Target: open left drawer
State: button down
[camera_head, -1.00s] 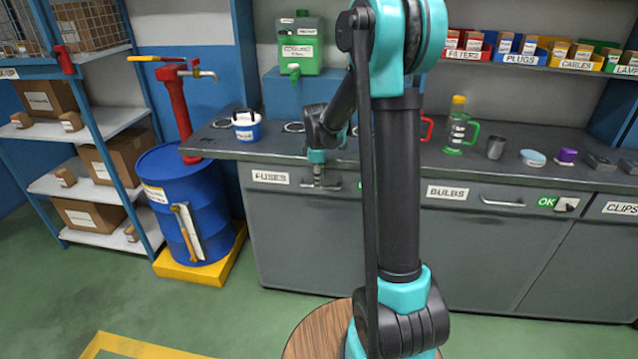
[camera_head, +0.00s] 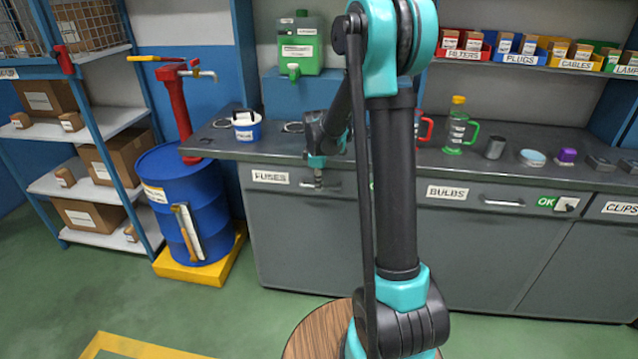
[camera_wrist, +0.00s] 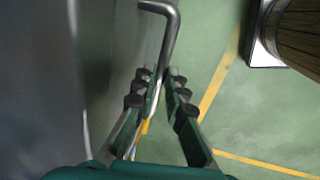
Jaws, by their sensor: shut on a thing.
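The left drawer (camera_head: 290,200) is the grey front labelled FUSES (camera_head: 270,177), under the left part of the counter. It looks flush with the cabinet. My gripper (camera_head: 318,180) is at its metal handle, at the right of the label. In the wrist view my gripper (camera_wrist: 160,76) has its two fingertips close together on the bent bar of the handle (camera_wrist: 170,32). It is shut on the handle. The drawer's grey front runs along the left of the wrist view, and part of the handle is hidden by the fingers.
The counter (camera_head: 225,143) carries a blue-and-white tub (camera_head: 247,128), a green bottle (camera_head: 456,133) and small items. A BULBS drawer (camera_head: 445,192) is to the right. A blue drum (camera_head: 183,205) stands left. A round wooden top (camera_head: 315,335) is near my base; green floor lies before the cabinet.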

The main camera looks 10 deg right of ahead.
jog(key=s+a, duration=0.3)
jog(key=s, duration=0.8)
jog(key=s+a, duration=0.4)
jog(key=s, duration=0.8)
jog(key=shift+a, duration=0.25)
jog(key=c, duration=1.6)
grip_release()
jog(key=shift+s+a+r, duration=0.1)
jog(key=shift+s+r, duration=0.25)
jog(key=shift+r, duration=1.6)
jog(key=shift+s+a+r, duration=0.15)
jog(key=shift+s+r, duration=0.25)
jog(key=shift+r, duration=1.6)
jog(key=shift+s+a+r, duration=0.1)
jog(key=shift+s+r, duration=0.25)
jog(key=shift+r, duration=1.6)
